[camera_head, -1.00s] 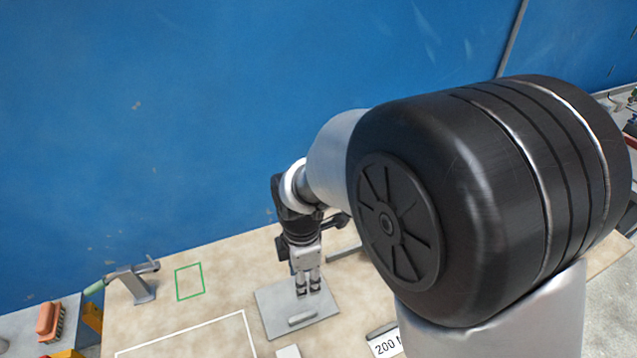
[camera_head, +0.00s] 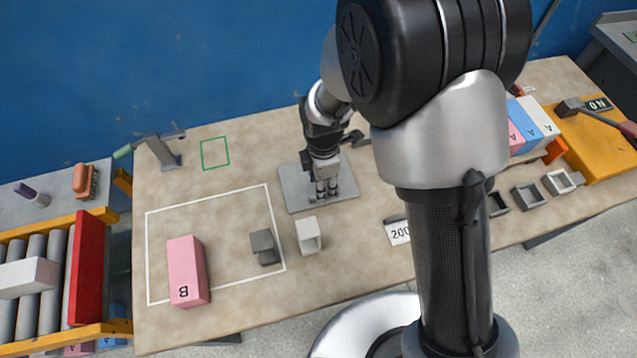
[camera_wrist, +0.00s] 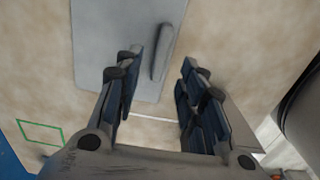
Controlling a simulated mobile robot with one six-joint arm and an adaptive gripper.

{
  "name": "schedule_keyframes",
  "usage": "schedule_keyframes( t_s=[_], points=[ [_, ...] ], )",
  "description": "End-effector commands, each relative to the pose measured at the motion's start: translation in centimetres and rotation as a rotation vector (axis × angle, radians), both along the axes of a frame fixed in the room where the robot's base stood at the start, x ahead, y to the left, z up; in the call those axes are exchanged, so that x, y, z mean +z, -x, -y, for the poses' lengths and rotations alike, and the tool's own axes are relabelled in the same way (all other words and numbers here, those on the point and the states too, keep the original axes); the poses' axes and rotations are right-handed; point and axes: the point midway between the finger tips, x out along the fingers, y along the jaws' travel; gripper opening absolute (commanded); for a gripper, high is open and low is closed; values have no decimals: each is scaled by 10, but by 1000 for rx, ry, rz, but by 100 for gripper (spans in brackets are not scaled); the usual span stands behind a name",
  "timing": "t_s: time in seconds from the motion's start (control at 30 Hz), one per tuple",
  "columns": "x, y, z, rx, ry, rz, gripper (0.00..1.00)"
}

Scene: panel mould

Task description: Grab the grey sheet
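The grey sheet (camera_head: 293,186) lies flat on the table in the head view. It also shows in the wrist view (camera_wrist: 105,45), with a raised grey bar (camera_wrist: 168,50) on it. My gripper (camera_head: 327,190) points down over the right part of the sheet. In the wrist view my gripper (camera_wrist: 160,66) is open and empty, with the bar in line with the gap between its fingers. I cannot tell how high the fingertips are above the sheet. The bar is not clear in the head view, where my fingers cover part of the sheet.
A pink block (camera_head: 186,270), a dark grey block (camera_head: 264,246) and a light hollow block (camera_head: 308,236) stand in front. A clamp-like stand (camera_head: 160,150) is at the back left. Small trays (camera_head: 527,196) and coloured blocks (camera_head: 530,122) stand to the right. A green outline (camera_head: 215,153) marks bare table.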

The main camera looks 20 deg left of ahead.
Motion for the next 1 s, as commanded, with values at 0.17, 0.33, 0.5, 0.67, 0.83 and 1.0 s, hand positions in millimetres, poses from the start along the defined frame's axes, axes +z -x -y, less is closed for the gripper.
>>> schedule_keyframes(
  t_s=[0.17, 0.33, 0.5, 0.67, 0.83, 1.0],
  points=[
    [-28, -1, 4, -2, 2, -3, 37],
    [-48, -2, 4, -1, 1, -2, 37],
    [-48, -2, 4, -1, 0, 0, 37],
    [-48, -2, 4, 0, 1, -1, 30],
    [-48, -2, 4, 0, 1, -1, 19],
    [-48, -2, 4, 0, 1, -1, 7]
  ],
)
